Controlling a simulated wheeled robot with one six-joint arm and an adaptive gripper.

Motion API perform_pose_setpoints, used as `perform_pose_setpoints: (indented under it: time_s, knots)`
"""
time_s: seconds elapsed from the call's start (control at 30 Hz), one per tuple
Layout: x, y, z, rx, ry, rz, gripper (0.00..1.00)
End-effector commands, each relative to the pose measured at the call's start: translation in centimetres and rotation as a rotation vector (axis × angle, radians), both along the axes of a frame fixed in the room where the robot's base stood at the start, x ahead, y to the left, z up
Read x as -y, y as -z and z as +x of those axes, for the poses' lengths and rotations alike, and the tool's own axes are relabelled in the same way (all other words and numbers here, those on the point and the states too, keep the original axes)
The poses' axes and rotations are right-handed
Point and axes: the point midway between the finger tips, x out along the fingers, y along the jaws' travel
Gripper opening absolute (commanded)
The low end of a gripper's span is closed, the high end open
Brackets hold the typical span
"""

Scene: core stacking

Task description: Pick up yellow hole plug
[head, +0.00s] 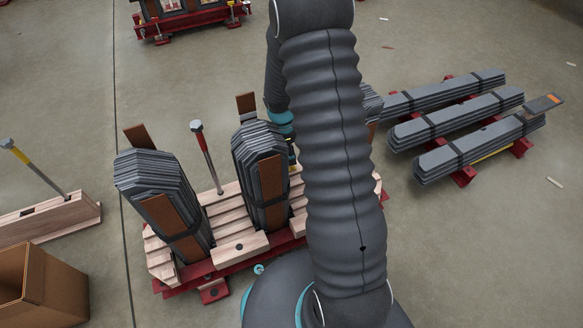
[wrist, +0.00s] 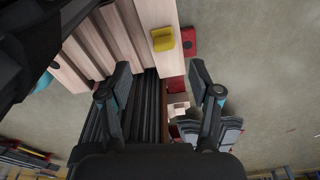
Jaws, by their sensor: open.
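In the wrist view, the yellow hole plug (wrist: 163,39) sits on a pale wooden beam, near its edge, above the middle of the picture. My gripper (wrist: 160,84) is open and empty, with its two dark fingers spread apart. The plug lies beyond the fingertips, roughly midway between them, and nothing touches it. In the head view, my dark ribbed arm covers the right part of the wooden pallet, so the plug and most of my gripper are hidden there.
A wooden pallet on a red frame (head: 213,291) holds stacks of dark plates (head: 160,190) strapped upright. A hammer-like tool (head: 207,156) stands on it. A cardboard box (head: 40,288) is at lower left. Several plate bundles (head: 455,122) lie at right. Open floor (head: 480,260) is at lower right.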

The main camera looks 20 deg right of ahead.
Motion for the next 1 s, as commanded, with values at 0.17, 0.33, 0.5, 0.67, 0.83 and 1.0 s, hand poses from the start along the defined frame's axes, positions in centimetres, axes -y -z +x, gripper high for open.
perform_pose_setpoints:
  time_s: [0.17,0.33,0.5,0.67,0.83,1.0]
  knots:
    - [0.2,1.6,0.0,0.0,-0.001,0.0,0.63]
    - [0.2,2.3,0.0,0.0,-0.002,0.0,0.63]
    - [0.4,4.4,0.2,-0.002,-0.002,0.0,0.63]
    - [0.6,6.5,0.3,-0.001,-0.002,0.0,0.63]
    - [0.7,6.9,0.3,0.001,-0.002,0.0,0.63]
    - [0.7,6.9,0.3,0.001,-0.002,0.0,0.48]
